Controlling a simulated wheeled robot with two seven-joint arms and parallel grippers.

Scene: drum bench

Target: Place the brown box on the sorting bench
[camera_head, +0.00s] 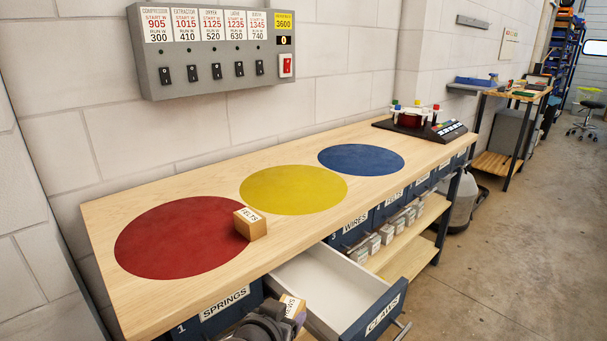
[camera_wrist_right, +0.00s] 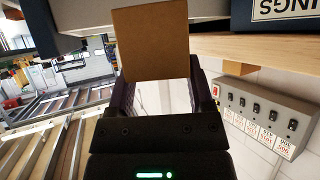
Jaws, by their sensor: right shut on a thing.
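A small brown box with a white label ending in "EWS" (camera_head: 291,305) is held by my right gripper (camera_head: 283,319) at the bottom of the head view, in front of the bench and left of the open drawer. In the right wrist view the brown box (camera_wrist_right: 150,45) fills the gap between the fingers of my right gripper (camera_wrist_right: 160,88). The sorting bench (camera_head: 111,213) has a light wood top with red (camera_head: 175,245), yellow (camera_head: 290,190) and blue (camera_head: 362,160) circles. Another brown box (camera_head: 250,226), its label partly readable as "ELTS", rests at the red circle's right edge. My left gripper is not in view.
A drawer labelled "CLAWS" (camera_head: 378,318) stands open at the bench front; its visible inside is empty. A black device with coloured knobs (camera_head: 420,127) stands at the far end. A grey switch panel (camera_head: 213,52) hangs on the wall. The near bench edge left of the drawer is clear.

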